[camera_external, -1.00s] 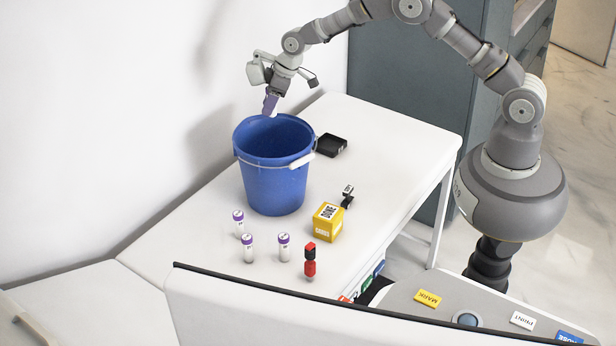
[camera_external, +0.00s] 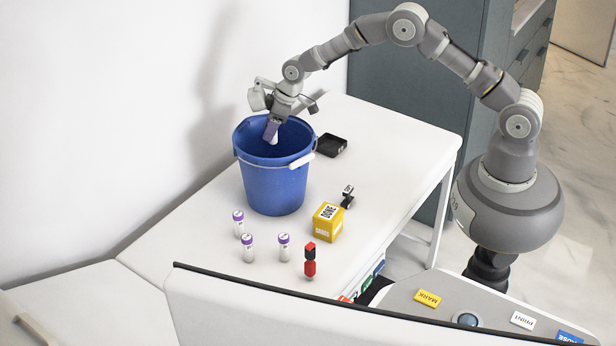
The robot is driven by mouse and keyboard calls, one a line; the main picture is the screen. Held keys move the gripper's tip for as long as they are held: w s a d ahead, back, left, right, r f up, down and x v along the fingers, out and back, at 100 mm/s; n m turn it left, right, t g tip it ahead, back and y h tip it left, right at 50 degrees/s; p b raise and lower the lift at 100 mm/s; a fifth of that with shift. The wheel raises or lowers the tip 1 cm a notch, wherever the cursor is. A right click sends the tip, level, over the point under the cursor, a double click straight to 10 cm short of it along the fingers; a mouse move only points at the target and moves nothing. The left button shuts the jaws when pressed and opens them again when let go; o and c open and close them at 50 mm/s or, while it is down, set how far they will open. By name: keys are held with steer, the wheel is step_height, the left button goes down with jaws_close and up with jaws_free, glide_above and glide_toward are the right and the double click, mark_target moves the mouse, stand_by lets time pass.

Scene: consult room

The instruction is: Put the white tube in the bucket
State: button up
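The blue bucket (camera_external: 272,188) stands upright on the white table, its white handle grip hanging at the right side of the rim. Three white tubes with purple caps stand upright on the table in front of the bucket: the left one (camera_external: 239,225), the middle one (camera_external: 248,249) and the right one (camera_external: 284,249).
A yellow box (camera_external: 327,223) stands right of the bucket, with a small black-and-white item (camera_external: 347,197) beside it. A red-and-black item (camera_external: 310,262) stands at the front. A black tray (camera_external: 331,145) lies behind right. The white table (camera_external: 400,150) is clear at the right back.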

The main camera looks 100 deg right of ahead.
steer(key=o, duration=0.3)
stand_by(0.4)
step_height(320, 180, up, 7)
steer(key=p, duration=0.3)
steer(key=shift+r+p, duration=0.1)
steer(key=shift+p, duration=0.3)
